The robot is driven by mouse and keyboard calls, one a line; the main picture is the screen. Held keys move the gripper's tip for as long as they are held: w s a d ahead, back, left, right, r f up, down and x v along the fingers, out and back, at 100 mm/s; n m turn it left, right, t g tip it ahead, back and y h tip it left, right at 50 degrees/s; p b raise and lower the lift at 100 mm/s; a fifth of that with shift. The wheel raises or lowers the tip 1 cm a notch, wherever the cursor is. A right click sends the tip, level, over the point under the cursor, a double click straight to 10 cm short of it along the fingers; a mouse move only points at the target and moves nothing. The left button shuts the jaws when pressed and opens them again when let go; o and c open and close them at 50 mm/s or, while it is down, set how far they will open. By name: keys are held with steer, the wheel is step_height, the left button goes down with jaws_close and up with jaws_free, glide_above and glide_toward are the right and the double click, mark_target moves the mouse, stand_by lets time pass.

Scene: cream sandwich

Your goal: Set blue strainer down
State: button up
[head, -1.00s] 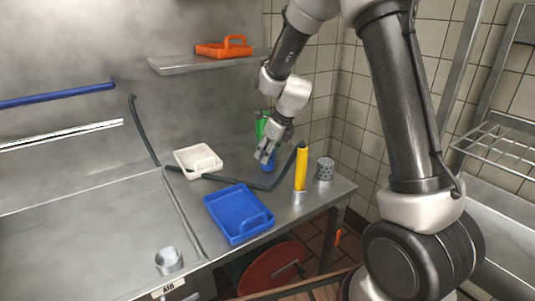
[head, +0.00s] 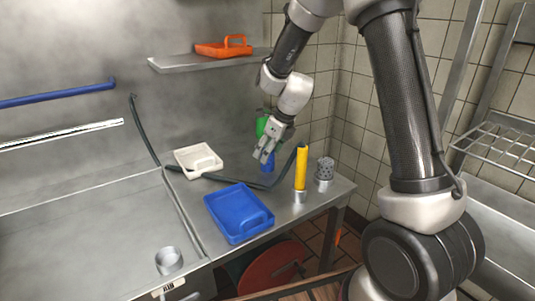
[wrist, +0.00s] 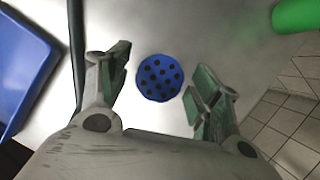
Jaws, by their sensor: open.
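The blue strainer (head: 269,163) stands on the steel counter (head: 285,205) near the back wall, partly hidden behind my gripper (head: 262,155) in the head view. In the wrist view the strainer (wrist: 160,77) shows as a round blue top with dark holes. My gripper (wrist: 158,72) is open, with one finger to each side of the strainer in that view. A gap shows between the strainer and both fingers. The exact height of the fingertips over the strainer is hard to tell.
A green object (head: 261,126) stands behind the strainer. A yellow cylinder (head: 301,168) and a grey perforated cup (head: 325,169) stand to the right. A blue tray (head: 239,213) and a white tray (head: 198,160) lie left. A dark hose (head: 228,181) crosses the counter.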

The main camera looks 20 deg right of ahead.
steer(key=s+d+r+n, duration=0.3)
steer(key=s+r, duration=0.2)
steer(key=r, duration=0.3)
steer(key=s+d+r+n, duration=0.3)
steer(key=s+r, duration=0.2)
steer(key=r, duration=0.2)
steer(key=s+d+r+n+h, duration=0.1)
steer(key=s+d+n, duration=0.3)
steer(key=s+n, duration=0.7)
steer(key=s+d+r+n+h, duration=0.1)
steer(key=s+d+n, duration=0.3)
steer(key=s+n, duration=0.6)
steer(key=shift+s+d+r+n+t+h, duration=0.25)
steer(key=shift+s+r+n+t+h, duration=0.25)
steer(key=shift+s, duration=0.6)
